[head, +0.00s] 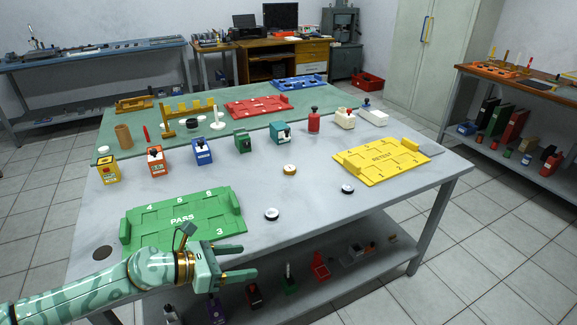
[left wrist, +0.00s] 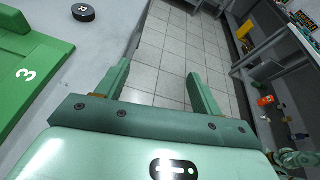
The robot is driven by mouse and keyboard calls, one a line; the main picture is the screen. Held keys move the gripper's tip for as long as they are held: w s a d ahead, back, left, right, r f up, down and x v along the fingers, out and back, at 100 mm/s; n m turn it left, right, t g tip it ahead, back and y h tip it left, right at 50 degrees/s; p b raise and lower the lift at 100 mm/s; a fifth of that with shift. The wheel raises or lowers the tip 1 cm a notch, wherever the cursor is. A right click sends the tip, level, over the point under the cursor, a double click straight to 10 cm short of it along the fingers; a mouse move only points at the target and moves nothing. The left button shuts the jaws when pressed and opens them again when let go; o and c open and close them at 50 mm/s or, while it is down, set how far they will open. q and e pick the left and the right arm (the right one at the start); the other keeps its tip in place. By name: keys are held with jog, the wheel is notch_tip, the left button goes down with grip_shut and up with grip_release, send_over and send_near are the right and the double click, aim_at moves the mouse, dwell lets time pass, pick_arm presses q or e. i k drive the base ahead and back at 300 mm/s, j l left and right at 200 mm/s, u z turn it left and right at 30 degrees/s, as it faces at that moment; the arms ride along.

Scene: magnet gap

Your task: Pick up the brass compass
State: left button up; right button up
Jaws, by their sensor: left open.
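The brass compass (head: 289,169), a small round brass piece with a pale top, lies on the grey table near its middle. It stands apart from the two dark round pieces. My left gripper (head: 247,261) is open and empty by the table's front edge, in front of the green PASS tray and well short of the compass. In the left wrist view the jaws (left wrist: 158,75) are spread above the tiled floor, with nothing between them. The compass does not show in that view.
Dark round pieces with white tops lie near the compass, one in front (head: 272,214), one to the right (head: 348,188). The green PASS tray (head: 182,220) is at left, the yellow RETEST tray (head: 381,162) at right. Several small coloured devices stand behind. The table around the compass is clear.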

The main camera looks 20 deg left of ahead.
aim_at(290, 168)
jog(key=i+j, duration=0.85)
jog(key=i, duration=0.25)
